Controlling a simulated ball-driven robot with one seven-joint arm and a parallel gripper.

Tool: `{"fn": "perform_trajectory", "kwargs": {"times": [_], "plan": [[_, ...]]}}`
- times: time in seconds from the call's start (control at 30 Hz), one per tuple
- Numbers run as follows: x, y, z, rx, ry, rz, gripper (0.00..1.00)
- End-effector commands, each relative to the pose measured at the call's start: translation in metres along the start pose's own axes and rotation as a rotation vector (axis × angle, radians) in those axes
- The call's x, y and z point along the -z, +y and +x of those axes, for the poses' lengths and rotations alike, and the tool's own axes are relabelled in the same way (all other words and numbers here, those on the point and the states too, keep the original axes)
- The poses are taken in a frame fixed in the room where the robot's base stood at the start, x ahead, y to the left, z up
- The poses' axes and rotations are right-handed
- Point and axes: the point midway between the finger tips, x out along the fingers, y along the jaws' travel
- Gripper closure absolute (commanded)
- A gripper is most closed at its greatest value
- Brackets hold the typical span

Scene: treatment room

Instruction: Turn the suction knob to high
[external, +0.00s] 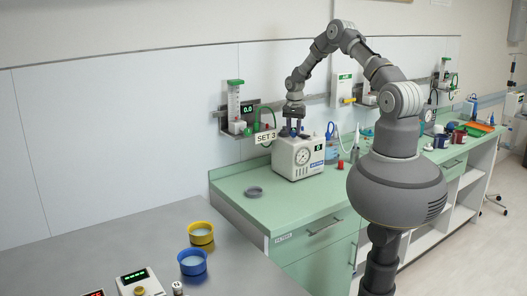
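A white boxy unit (298,160) with a round dial gauge on its front and a small dark display stands on the green counter. It looks like the suction unit. My gripper (291,130) points down at the top of this unit, at its left rear part. The fingers are small and dark here, and I cannot tell whether they touch anything or how far apart they are. The suction knob is not clearly visible; a knob under the fingers would be hidden by them.
A flowmeter (234,103) with a green display and a "SET 3" sign (266,138) are on the wall close to my gripper's left. Yellow (201,234) and blue (193,263) cups stand on the grey table.

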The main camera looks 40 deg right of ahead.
Motion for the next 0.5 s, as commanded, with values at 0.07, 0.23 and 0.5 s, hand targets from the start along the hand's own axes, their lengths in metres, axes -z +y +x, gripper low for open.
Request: {"fn": "perform_trajectory", "kwargs": {"times": [0.07, 0.23, 0.5], "plan": [[0.0001, -0.0003, -0.0002, 0.001, 0.000, 0.000, 0.95], [0.0001, -0.0005, 0.0000, 0.001, 0.001, -0.016, 0.95], [0.0002, -0.0006, 0.0012, 0.002, 0.001, -0.137, 0.95]]}}
